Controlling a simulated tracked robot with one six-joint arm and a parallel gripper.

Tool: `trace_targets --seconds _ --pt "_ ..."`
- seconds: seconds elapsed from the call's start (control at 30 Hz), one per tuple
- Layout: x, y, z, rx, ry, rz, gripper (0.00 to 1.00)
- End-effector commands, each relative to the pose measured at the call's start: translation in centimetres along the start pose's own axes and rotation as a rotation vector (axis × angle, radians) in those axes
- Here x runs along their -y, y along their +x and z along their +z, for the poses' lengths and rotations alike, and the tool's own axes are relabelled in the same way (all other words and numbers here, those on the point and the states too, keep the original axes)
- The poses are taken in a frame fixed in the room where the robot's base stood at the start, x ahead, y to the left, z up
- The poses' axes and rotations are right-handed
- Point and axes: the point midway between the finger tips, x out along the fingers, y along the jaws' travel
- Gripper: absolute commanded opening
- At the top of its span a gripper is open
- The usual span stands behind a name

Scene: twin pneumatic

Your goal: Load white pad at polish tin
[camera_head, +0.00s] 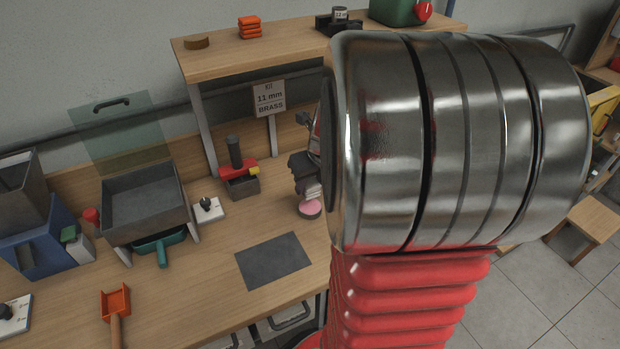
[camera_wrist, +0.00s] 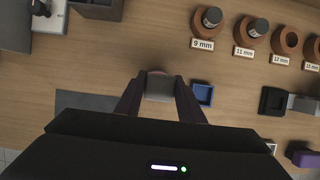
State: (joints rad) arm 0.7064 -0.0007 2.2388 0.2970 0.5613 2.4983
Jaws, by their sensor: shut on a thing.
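My gripper (camera_head: 304,172) is low over the bench and shut on a pale grey-white block, which I take for the white pad (camera_head: 313,191). The pad shows in the wrist view (camera_wrist: 160,88) as a grey block between the two dark fingers. A small round tin with a pink top, the polish tin (camera_head: 310,209), sits on the bench right under the pad. In the wrist view only a pinkish-brown edge of the tin (camera_wrist: 157,73) shows past the pad. I cannot tell whether pad and tin touch.
A dark grey mat (camera_head: 273,261) lies left of the tin. A sign reading "11 mm BRASS" (camera_head: 270,97) stands behind. The wrist view shows a small blue tray (camera_wrist: 203,94) right of the fingers and several labelled round holders (camera_wrist: 207,20). My arm hides the bench's right side.

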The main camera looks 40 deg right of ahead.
Motion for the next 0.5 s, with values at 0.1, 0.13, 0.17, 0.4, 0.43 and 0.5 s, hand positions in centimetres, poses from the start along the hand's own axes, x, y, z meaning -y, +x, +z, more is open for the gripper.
trace_targets --seconds 0.1,0.13,0.17,0.4,0.43,0.5 --pt "-0.1 1.0 -0.5 -0.003 0.0 0.002 0.17" --pt "-0.1 1.2 -0.6 -0.002 0.0 0.001 0.17" --pt "-0.1 1.5 -0.7 -0.002 -0.001 0.001 0.17" --pt "-0.1 3.1 -1.3 -0.002 -0.002 0.002 0.17" --pt "-0.1 3.3 -1.4 -0.002 -0.002 0.001 0.17" --pt "-0.1 3.5 -1.5 -0.002 -0.001 0.001 0.17"
